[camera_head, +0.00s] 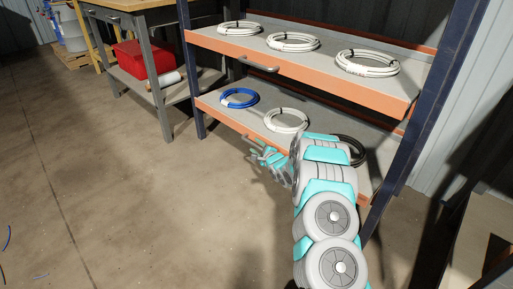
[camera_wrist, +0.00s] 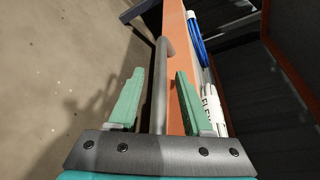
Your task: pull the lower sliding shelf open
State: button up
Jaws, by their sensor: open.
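The lower sliding shelf (camera_head: 224,109) has a grey deck and an orange front edge, and stands under the upper shelf in a dark blue rack. Its grey bar handle (camera_wrist: 160,85) runs between the two green fingers of my gripper (camera_wrist: 157,95) in the wrist view, with a gap on both sides. A blue cable coil (camera_head: 239,98), a white coil (camera_head: 287,120) and a black coil (camera_head: 353,150) lie on this shelf.
The upper shelf (camera_head: 222,48) carries three white coils and has its own handle (camera_head: 259,67). A workbench (camera_head: 164,125) with a red bin (camera_head: 143,62) stands left of the rack. The concrete floor (camera_head: 110,190) in front is mostly clear.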

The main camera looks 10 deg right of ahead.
grip_shut()
dwell(0.3)
jog(key=shift+f, duration=0.1)
dwell(1.0)
